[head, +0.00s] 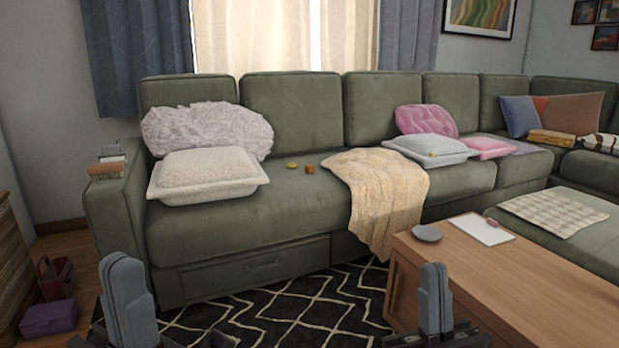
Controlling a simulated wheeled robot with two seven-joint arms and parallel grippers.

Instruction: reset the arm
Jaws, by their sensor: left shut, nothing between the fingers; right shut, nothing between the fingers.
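My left gripper (128,300) shows at the lower left of the head view, in front of the sofa's left end. Its grey fingers are together with nothing between them. My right gripper (434,298) shows at the bottom, right of centre, in front of the wooden coffee table. Its fingers are also together and empty. Both grippers point upward in the picture and touch nothing that I can see. Most of both arms is below the frame.
A green sectional sofa (300,225) with pillows and a beige blanket (375,190) spans the view. The coffee table (540,285) stands at the lower right, holding a grey dish (427,233). A black patterned rug (290,310) lies between. A purple box (49,318) sits at the left.

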